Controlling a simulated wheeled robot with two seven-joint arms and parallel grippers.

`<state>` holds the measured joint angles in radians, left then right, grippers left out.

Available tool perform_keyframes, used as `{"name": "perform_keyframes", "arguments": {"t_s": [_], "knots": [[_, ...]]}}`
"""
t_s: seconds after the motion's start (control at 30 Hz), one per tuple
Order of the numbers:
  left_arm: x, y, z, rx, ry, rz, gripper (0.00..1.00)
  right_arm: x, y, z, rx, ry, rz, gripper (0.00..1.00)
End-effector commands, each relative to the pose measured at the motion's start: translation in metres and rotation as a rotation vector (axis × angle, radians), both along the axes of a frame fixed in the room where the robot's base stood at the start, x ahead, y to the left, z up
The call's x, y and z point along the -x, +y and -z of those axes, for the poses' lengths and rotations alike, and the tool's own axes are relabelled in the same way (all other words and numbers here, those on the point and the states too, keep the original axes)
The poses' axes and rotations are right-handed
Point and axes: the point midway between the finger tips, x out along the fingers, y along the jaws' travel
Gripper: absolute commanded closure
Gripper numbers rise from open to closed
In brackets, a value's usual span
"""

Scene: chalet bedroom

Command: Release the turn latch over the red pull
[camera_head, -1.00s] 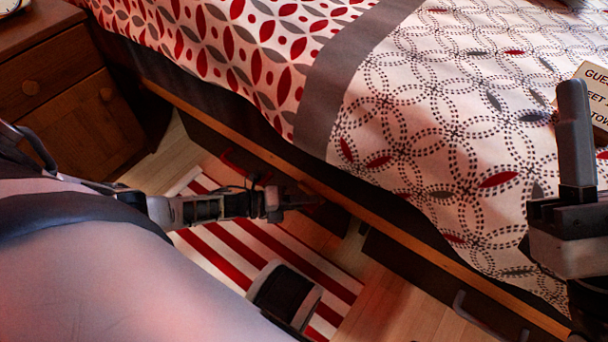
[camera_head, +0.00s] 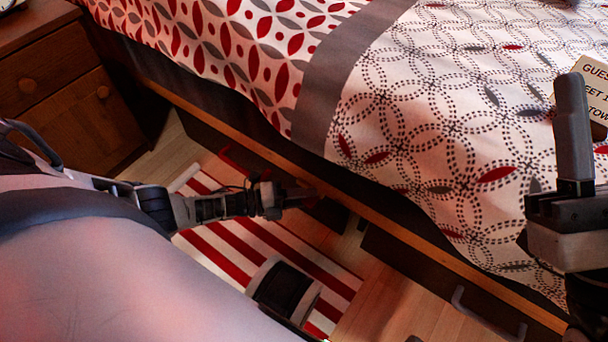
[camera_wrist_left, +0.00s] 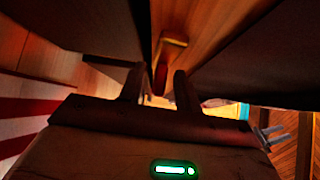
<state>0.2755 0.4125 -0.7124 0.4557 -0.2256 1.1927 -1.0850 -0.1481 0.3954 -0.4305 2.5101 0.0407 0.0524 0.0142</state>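My left gripper (camera_head: 285,195) reaches to the dark drawer front under the bed in the head view. In the left wrist view its two fingers (camera_wrist_left: 159,88) are apart. A small latch-like piece with a yellowish-brown top (camera_wrist_left: 173,41) and a rounded red end (camera_wrist_left: 160,77) lies ahead, the red end in line with the gap between the fingers. I cannot tell whether they touch it. The red pull (camera_head: 231,158) shows partly behind my left arm in the head view. My right gripper (camera_head: 574,125) points up at the right, above the bed's edge; its opening is unclear.
The bed with its patterned cover (camera_head: 430,120) overhangs the drawers. A second drawer has a grey pull (camera_head: 485,318). A wooden nightstand (camera_head: 60,90) stands at the left. A striped red and white rug (camera_head: 235,245) covers the floor. A sign (camera_head: 592,90) lies on the bed.

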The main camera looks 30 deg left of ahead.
Motion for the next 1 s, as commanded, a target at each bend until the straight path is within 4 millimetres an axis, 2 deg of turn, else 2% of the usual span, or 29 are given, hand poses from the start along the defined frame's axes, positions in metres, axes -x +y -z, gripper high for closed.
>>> {"name": "perform_keyframes", "arguments": {"t_s": [0.27,0.43,0.7,1.0], "knots": [[0.000,0.000,0.000,0.000,0.000,0.000,0.65,0.000,0.000,0.000,-0.001,0.000,0.001,0.64],[0.009,0.010,-0.002,0.000,0.000,0.000,0.65,-0.001,0.000,-0.001,-0.004,0.011,-0.003,0.64],[0.049,0.057,-0.006,-0.004,0.003,-0.001,0.65,-0.006,-0.001,0.008,-0.019,0.097,-0.004,0.64],[0.090,0.104,-0.011,-0.002,0.002,-0.001,0.65,-0.005,-0.003,0.010,-0.018,0.081,0.005,0.64]]}}
